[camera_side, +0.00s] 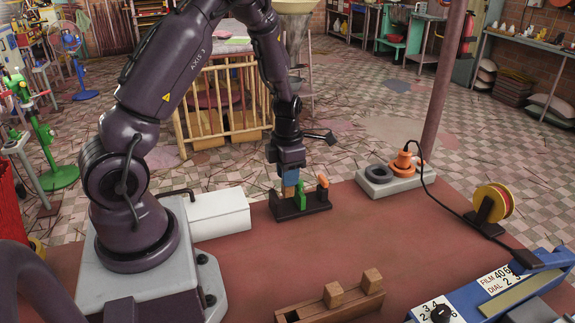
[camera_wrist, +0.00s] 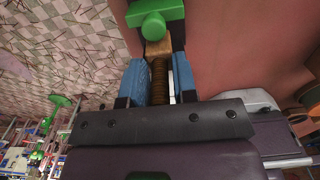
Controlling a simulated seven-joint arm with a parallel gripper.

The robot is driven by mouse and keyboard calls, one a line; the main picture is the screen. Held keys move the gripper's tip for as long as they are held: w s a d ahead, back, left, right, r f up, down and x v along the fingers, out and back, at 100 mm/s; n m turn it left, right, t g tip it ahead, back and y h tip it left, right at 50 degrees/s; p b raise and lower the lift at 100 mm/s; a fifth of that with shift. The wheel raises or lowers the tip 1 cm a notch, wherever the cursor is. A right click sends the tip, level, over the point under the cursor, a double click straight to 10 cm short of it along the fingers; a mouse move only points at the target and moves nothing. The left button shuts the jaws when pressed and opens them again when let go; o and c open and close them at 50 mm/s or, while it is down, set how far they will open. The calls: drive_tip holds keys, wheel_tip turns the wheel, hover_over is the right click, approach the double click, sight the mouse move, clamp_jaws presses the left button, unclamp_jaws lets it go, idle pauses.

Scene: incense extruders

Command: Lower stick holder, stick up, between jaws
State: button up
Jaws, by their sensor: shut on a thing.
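My gripper (camera_side: 290,182) hangs upright over the left part of a dark clamp fixture (camera_side: 317,205) on the red-brown table. In the wrist view, my gripper (camera_wrist: 158,52) has its blue fingers shut on the wooden stick holder (camera_wrist: 157,48). The brown ribbed stick (camera_wrist: 159,82) rises from the holder towards my palm, between the fingers. A green part (camera_side: 301,196) of the fixture stands just right of my fingers; it also shows beyond the holder in the wrist view (camera_wrist: 152,25). My fingers hide whether the holder touches the fixture.
A white box (camera_side: 218,213) stands left of the fixture. A pale block with an orange device (camera_side: 403,163) is right of it. A wooden rack with two blocks (camera_side: 350,291), a spool (camera_side: 493,202) and a blue machine (camera_side: 490,290) stand nearer. The middle table is clear.

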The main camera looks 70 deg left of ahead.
drive_tip(key=shift+f, duration=1.7)
drive_tip(key=o, duration=1)
drive_tip(key=shift+r, duration=4.55)
